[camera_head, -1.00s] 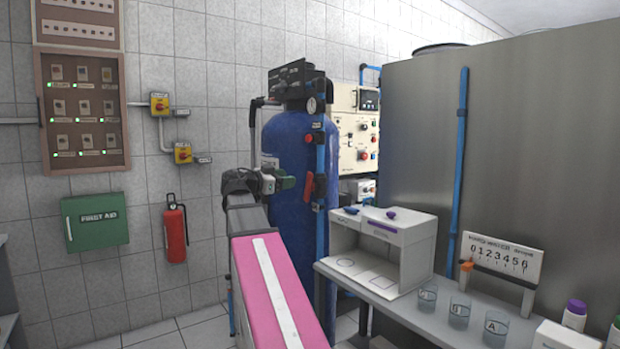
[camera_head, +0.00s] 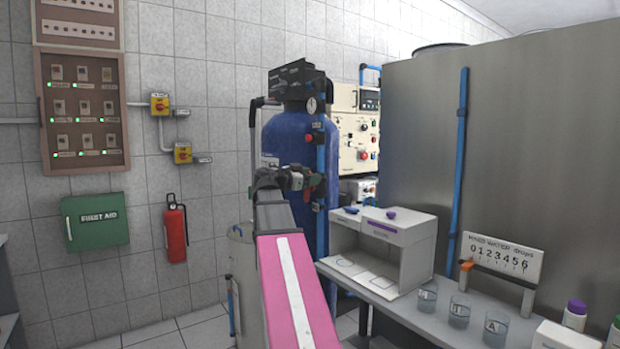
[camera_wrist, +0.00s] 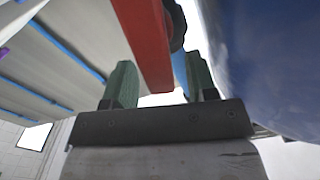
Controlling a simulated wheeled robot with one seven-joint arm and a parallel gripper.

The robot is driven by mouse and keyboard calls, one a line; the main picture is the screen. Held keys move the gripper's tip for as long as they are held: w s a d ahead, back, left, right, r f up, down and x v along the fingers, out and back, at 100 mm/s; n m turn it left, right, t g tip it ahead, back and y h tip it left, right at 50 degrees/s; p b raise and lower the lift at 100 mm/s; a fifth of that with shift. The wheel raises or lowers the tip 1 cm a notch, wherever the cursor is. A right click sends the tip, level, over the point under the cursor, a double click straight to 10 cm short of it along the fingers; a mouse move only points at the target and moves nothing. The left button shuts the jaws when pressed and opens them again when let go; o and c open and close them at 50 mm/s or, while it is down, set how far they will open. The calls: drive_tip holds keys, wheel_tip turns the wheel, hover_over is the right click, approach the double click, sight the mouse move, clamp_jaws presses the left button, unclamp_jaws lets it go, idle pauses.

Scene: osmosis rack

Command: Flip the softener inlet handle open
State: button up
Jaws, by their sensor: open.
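The red handle (camera_wrist: 148,45) runs down from the top of the wrist view, between my gripper's two green fingers. My gripper (camera_wrist: 160,85) is open around it, with gaps on both sides; contact is not clear. In the head view my gripper (camera_head: 308,182) is at the blue pipe (camera_head: 320,215) in front of the blue softener tank (camera_head: 285,140). There the gripper hides most of the handle. A dark valve part (camera_wrist: 174,25) shows beside the handle in the wrist view.
A white booth (camera_head: 405,245) and glass beakers (camera_head: 460,311) stand on the bench to the right. A large grey tank (camera_head: 530,140) stands behind. A fire extinguisher (camera_head: 175,230) hangs on the left wall. Open floor lies to the left.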

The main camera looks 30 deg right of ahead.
drive_tip(key=c, duration=0.9)
drive_tip(key=shift+w+n, duration=0.3)
drive_tip(key=shift+n, duration=0.55)
drive_tip(key=shift+w+n, duration=0.25)
drive_tip(key=shift+n, duration=0.6)
drive_tip(key=o, duration=0.9)
drive_tip(key=shift+a, duration=0.1)
drive_tip(key=a, duration=1)
drive_tip(key=shift+s+a, duration=0.35)
drive_tip(key=shift+s, duration=0.1)
